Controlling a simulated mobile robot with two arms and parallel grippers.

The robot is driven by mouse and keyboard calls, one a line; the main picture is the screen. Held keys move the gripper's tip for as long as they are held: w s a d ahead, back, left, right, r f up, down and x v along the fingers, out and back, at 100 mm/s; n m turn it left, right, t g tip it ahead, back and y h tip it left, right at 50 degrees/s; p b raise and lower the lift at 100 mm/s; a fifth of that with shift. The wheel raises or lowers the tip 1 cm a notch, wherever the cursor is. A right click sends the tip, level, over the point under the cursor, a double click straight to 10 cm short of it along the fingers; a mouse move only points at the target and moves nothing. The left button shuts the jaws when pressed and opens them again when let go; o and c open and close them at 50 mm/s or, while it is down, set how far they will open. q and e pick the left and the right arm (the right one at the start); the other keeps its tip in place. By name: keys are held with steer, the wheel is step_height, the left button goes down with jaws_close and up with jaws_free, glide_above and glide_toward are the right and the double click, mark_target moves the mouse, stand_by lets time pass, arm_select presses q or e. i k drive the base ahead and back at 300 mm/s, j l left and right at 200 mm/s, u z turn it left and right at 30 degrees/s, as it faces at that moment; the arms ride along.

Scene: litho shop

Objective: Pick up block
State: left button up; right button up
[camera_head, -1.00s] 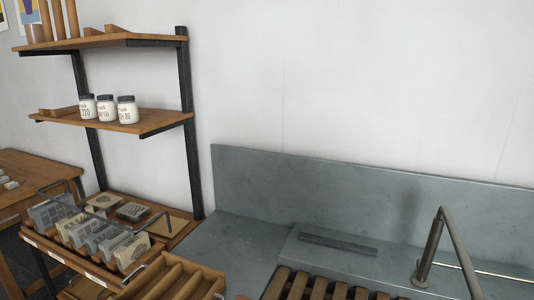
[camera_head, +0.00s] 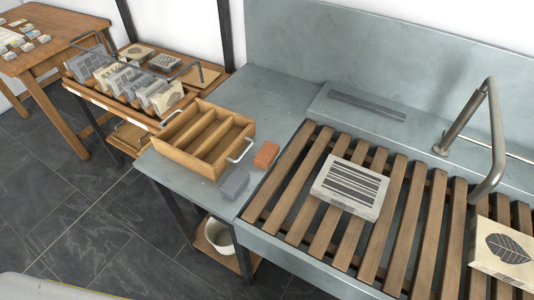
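A pale litho block with dark stripes (camera_head: 348,188) lies flat on the wooden slats, near the middle of the view. A second pale block with a dark leaf print (camera_head: 506,252) lies on the slats at the right edge, partly cut off by the frame. A small grey block (camera_head: 234,184) and a small red-brown block (camera_head: 266,155) sit on the grey counter between the wooden tray and the slats. Several printed blocks (camera_head: 122,82) stand upright in a rack at the upper left. Neither of my grippers is in view.
An empty wooden tray (camera_head: 205,172) with compartments and metal handles stands on the counter (camera_head: 262,98). The slatted rack (camera_head: 290,196) lies over the sink, with a curved metal tap (camera_head: 492,130) behind it. A white pot (camera_head: 219,236) stands below. A wooden table (camera_head: 50,58) holds small items.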

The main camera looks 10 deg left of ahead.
mark_target(268, 154)
steer(key=k+j+z, duration=0.2)
steer(key=j+z, duration=0.2)
steer(key=k+j+z, duration=0.25)
steer(key=z, duration=0.15)
steer(key=k+j+z, duration=0.15)
steer(key=k+z, duration=0.25)
steer(key=i+j, duration=0.05)
steer(key=i, duration=0.05)
